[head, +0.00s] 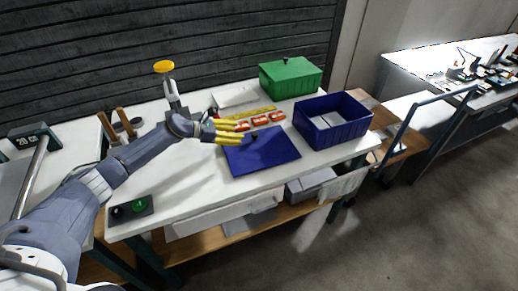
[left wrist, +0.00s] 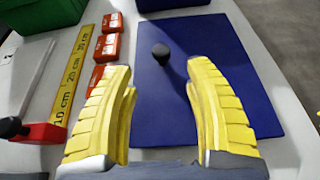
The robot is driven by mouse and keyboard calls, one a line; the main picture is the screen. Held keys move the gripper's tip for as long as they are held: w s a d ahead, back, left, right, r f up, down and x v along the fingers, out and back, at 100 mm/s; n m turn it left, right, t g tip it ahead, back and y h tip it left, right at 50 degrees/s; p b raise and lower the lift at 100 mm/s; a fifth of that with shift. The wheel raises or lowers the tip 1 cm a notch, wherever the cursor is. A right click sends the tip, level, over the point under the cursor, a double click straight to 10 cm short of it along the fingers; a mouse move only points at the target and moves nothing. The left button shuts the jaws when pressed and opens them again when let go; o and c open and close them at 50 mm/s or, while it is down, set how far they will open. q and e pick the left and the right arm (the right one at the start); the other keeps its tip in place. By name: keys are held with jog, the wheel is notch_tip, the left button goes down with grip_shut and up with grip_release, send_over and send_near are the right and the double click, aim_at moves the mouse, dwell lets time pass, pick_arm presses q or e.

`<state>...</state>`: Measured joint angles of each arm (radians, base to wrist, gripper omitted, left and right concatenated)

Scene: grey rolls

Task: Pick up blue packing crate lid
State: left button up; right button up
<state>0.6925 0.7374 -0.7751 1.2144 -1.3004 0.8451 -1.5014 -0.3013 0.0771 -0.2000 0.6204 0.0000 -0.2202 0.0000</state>
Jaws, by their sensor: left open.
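The blue packing crate lid (head: 262,157) lies flat on the white workbench in the head view. It is a flat blue panel with a small dark round knob, and it fills the middle of the left wrist view (left wrist: 255,75). The knob (left wrist: 161,52) shows beyond my fingertips in that view. My left gripper (head: 241,131) has yellow fingers and is over the lid's far left part, close to the knob. It is open and empty, its fingers (left wrist: 158,78) spread on either side of the line to the knob. My right gripper is not in view.
An open blue crate (head: 335,131) stands right of the lid. A green lidded box (head: 290,80) is behind. A yellow ruler (left wrist: 75,80) and red boxes (left wrist: 108,46) lie beside the lid's far edge. A dark pad with a green button (head: 139,206) is at the front left.

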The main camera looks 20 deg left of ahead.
aim_at(255, 134)
pick_arm(q)
jog(key=shift+x, duration=4.45)
jog(key=shift+s+d, duration=0.1)
grip_shut()
